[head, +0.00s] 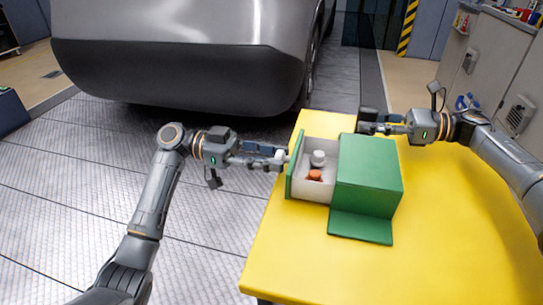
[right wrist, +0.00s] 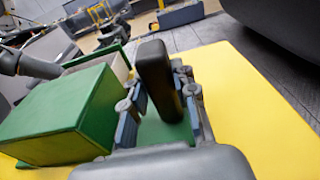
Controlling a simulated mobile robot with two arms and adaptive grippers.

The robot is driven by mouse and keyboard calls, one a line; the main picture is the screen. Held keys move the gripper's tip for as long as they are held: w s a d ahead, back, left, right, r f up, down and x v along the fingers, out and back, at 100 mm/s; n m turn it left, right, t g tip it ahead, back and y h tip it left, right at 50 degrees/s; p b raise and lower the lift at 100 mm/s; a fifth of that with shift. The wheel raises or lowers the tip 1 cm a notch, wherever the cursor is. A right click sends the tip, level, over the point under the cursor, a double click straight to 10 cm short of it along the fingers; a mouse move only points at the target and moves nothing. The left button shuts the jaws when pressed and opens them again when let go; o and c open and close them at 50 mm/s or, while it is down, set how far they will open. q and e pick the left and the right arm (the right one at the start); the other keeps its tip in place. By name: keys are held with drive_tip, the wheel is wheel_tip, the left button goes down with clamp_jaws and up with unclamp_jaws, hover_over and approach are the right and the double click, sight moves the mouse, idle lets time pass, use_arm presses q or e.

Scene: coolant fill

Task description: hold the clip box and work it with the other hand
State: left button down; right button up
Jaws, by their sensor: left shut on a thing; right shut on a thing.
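The green clip box (head: 368,172) stands on the yellow table, with its drawer (head: 321,152) slid out to the left. The drawer has a green front and pale walls. A white item (head: 318,158) and an orange item (head: 314,175) lie inside. My left gripper (head: 280,159) is shut at the drawer front's outer side, apparently on a small pull mostly hidden by the fingers. My right gripper (head: 372,126) is shut on a black upright grip (right wrist: 158,78) behind the box. That grip rises from a green plate (right wrist: 165,130) beside the box.
The yellow table (head: 450,235) has clear room to the right and in front of the box. A green flap or plate (head: 360,226) lies at the box's near side. A grey car (head: 180,50) stands behind. A wall cabinet (head: 490,65) is at the far right.

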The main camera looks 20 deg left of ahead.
sight(312, 164)
use_arm(q)
drive_tip(key=d, duration=0.8)
drive_tip(key=shift+d, duration=0.15)
use_arm(e)
drive_tip(key=shift+a, duration=0.1)
use_arm(q)
drive_tip(key=c, duration=0.9)
unclamp_jaws()
drive_tip(key=shift+c, duration=0.2)
drive_tip(key=a, duration=1.2)
use_arm(e)
drive_tip(key=o, duration=1.1)
